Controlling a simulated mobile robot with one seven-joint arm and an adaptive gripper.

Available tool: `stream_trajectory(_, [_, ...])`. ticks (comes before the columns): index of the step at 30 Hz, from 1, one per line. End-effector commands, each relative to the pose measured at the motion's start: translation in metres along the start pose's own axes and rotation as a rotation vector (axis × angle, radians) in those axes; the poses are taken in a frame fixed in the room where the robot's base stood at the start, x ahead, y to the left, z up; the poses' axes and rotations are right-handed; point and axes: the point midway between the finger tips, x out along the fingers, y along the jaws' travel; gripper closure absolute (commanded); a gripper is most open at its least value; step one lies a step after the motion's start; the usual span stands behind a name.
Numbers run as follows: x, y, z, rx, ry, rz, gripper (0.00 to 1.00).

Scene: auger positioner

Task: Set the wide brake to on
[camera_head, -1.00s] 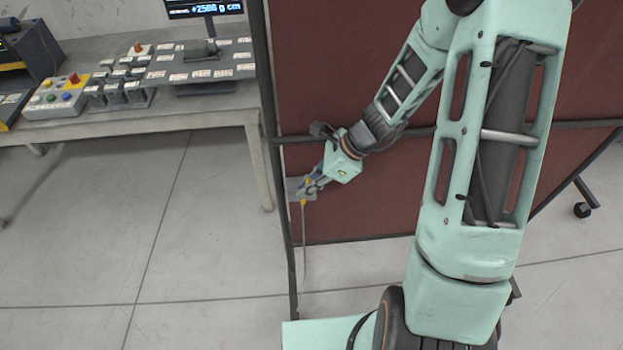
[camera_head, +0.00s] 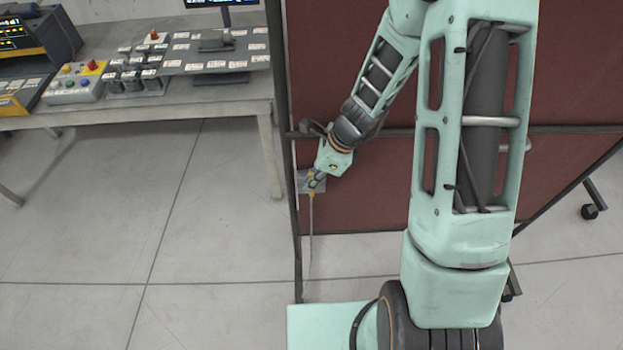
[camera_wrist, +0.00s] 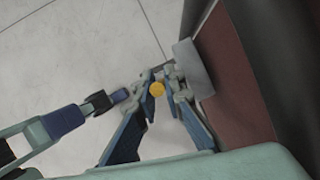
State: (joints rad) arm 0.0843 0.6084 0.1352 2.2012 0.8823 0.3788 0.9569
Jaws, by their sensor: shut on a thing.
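My gripper (camera_head: 313,181) is at a small grey plate (camera_head: 321,185) on the dark red panel, at its lower left. The plate also shows in the wrist view (camera_wrist: 194,68). A small yellow round thing (camera_wrist: 157,89) sits between the fingertips in the wrist view, and my gripper is shut on it. In the head view a thin yellow-topped rod or cord (camera_head: 310,215) hangs straight down below the fingers. I see no readable label, so I cannot tell whether this yellow thing is the wide brake.
The dark red panel (camera_head: 400,185) stands in a dark frame. A grey table (camera_head: 150,108) at the left bears a yellow-and-grey button box (camera_head: 75,85), several switch blocks (camera_head: 133,77) and a labelled board (camera_head: 215,55). A monitor (camera_head: 221,2) stands behind. The floor left of the panel is clear.

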Motion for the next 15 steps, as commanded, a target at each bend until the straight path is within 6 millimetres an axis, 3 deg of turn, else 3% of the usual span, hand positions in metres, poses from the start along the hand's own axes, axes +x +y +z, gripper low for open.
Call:
stream_trajectory(1, [0.0004, 0.0001, -0.0002, -0.001, 0.001, 0.0, 1.0])
stream_trajectory(2, [0.0004, 0.0001, -0.0003, -0.001, 0.001, 0.0, 0.9])
stream_trajectory(4, [0.0004, 0.0001, -0.0003, 0.0, 0.0, 0.0, 0.83])
stream_trajectory(15, [-0.0038, -0.0001, 0.0001, -0.001, 0.0, 0.0, 0.83])
